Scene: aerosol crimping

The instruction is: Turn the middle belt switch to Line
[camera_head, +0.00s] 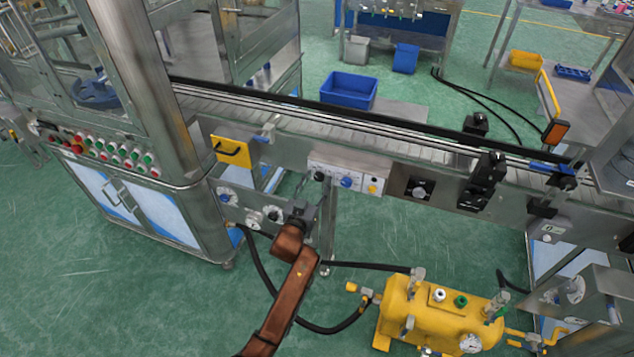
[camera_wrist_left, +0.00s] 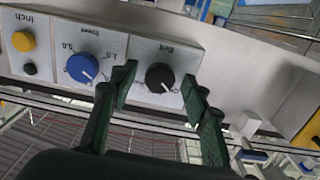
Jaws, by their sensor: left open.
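The belt switch is a black knob (camera_head: 319,176) at the left end of a white control panel (camera_head: 334,171) on the conveyor's side. In the left wrist view, upside down, the knob (camera_wrist_left: 160,77) has a label reading like "Belt", and its white mark points to the lower right. My left gripper (camera_head: 307,208) is below the panel's left end in the head view. In the wrist view its open dark green fingers (camera_wrist_left: 159,84) appear on either side of the knob. I cannot tell whether they touch it. My right gripper is not in view.
A blue speed knob (camera_wrist_left: 82,67) and a yellow button (camera_wrist_left: 23,41) labelled Inch sit beside the switch. A yellow handle plate (camera_head: 231,151) is left of the panel. A yellow tank (camera_head: 435,312) with hoses stands on the floor to the right.

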